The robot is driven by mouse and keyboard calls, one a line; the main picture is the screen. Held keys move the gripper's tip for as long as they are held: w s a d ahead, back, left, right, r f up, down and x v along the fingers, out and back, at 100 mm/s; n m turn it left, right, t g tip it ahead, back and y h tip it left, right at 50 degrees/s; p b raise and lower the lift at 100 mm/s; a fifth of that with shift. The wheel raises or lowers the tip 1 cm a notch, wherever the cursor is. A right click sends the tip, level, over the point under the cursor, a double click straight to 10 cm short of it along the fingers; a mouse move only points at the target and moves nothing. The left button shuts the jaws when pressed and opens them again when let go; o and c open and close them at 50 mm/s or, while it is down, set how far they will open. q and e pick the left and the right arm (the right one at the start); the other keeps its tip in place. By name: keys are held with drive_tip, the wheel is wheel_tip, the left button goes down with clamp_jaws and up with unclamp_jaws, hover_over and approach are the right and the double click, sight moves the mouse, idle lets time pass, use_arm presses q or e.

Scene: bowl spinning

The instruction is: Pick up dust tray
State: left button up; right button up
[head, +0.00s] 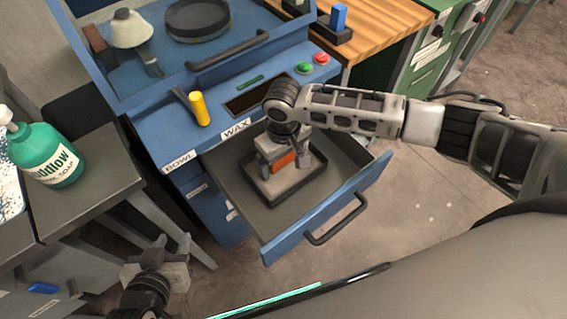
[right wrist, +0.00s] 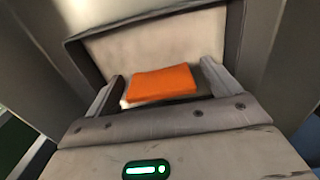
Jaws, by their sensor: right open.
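A dark-rimmed tray with a pale inside, which looks like the dust tray (head: 292,187), lies in the open drawer. An orange block (head: 284,163) shows at the tray. In the right wrist view, the tray (right wrist: 150,45) fills the upper middle, and the orange block (right wrist: 163,83) lies between my fingers with gaps on both sides. My right gripper (head: 290,168) is open, pointing down over the tray. Its fingers hide part of the tray, and I cannot tell whether they touch it. My left gripper (head: 157,260) is low at the left, away from the drawer; its jaw opening is unclear.
The drawer (head: 228,177) is pulled out of a blue machine (head: 160,125), its blue front (head: 335,212) and handle facing me. A yellow lever (head: 199,108) and buttons sit above. A green soap bottle (head: 45,155) stands on the left table. A wooden workbench (head: 375,30) stands behind.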

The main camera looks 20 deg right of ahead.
drive_tip(key=shift+f, duration=0.3)
drive_tip(key=c, duration=1.1)
drive_tip(key=shift+c, duration=0.2)
drive_tip(key=shift+r, duration=0.15)
